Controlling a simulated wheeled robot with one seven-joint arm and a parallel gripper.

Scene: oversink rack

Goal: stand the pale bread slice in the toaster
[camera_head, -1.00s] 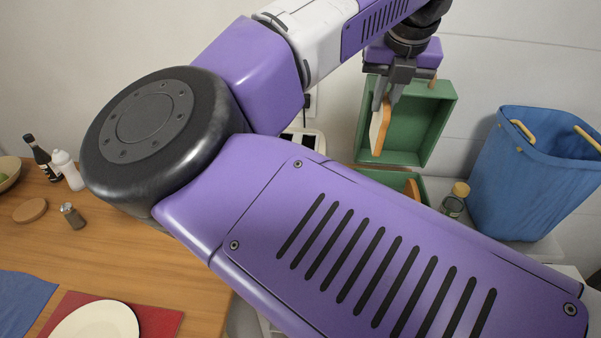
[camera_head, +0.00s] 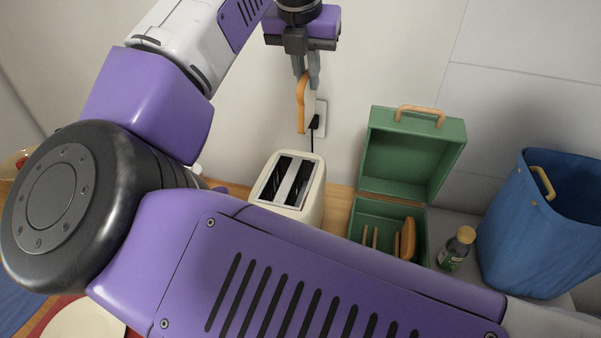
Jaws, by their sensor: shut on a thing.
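My gripper (camera_head: 306,74) is shut on a bread slice (camera_head: 306,103) at its top edge. The slice hangs upright, its brown crust edge and part of a pale face showing. The cream toaster (camera_head: 312,206) stands on the wooden counter, lower and a little left of the slice in the picture, with two dark empty-looking slots on top. The slice is apart from the toaster, well above it. My arm hides the toaster's lower front.
An open green bread box (camera_head: 455,150) right of the toaster holds more bread (camera_head: 408,240). A capped bottle (camera_head: 456,250) and a blue bag (camera_head: 530,240) stand further right. A wall socket with a black plug (camera_head: 315,121) is behind. A pale plate (camera_head: 85,320) lies lower left.

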